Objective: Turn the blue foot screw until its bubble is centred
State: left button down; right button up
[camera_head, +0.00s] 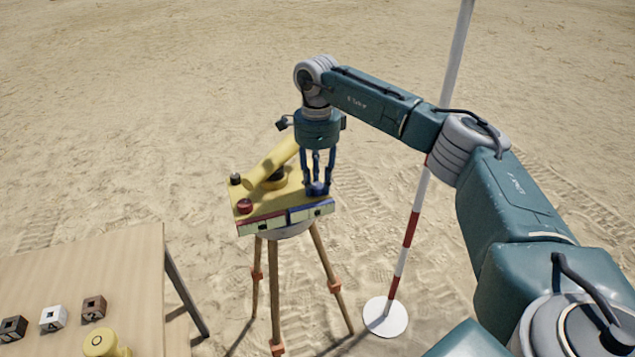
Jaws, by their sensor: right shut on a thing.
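The yellow survey instrument (270,198) sits on a wooden tripod (275,290) standing on sand. The blue foot screw (318,190) is at the right of its plate, partly covered by fingers. My right gripper (317,184) reaches down from above and is shut on the blue foot screw. A red foot screw (244,206) is at the front left and a dark one (235,179) is behind it. The front edge carries a red level strip (262,223) and a blue level strip (311,211). Their bubbles are too small to judge. My left gripper is not in view.
A wooden table (130,270) at the lower left holds several small marked cubes (53,318) and a yellow object (103,344). A red and white pole (412,225) stands on a white round base (385,317) to the right, behind my right arm.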

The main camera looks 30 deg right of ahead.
aim_at(316, 185)
jog(key=m, duration=0.4)
jog(key=shift+w+r, duration=0.15)
jog(key=shift+r, duration=0.05)
jog(key=shift+m, duration=1.9)
jog(key=shift+r+m, duration=0.1)
jog(key=shift+m, duration=0.2)
jog(key=o, duration=1.2)
jog(key=shift+c, duration=0.2)
notch_tip(316, 185, up, 12)
jog(key=shift+f, duration=0.2)
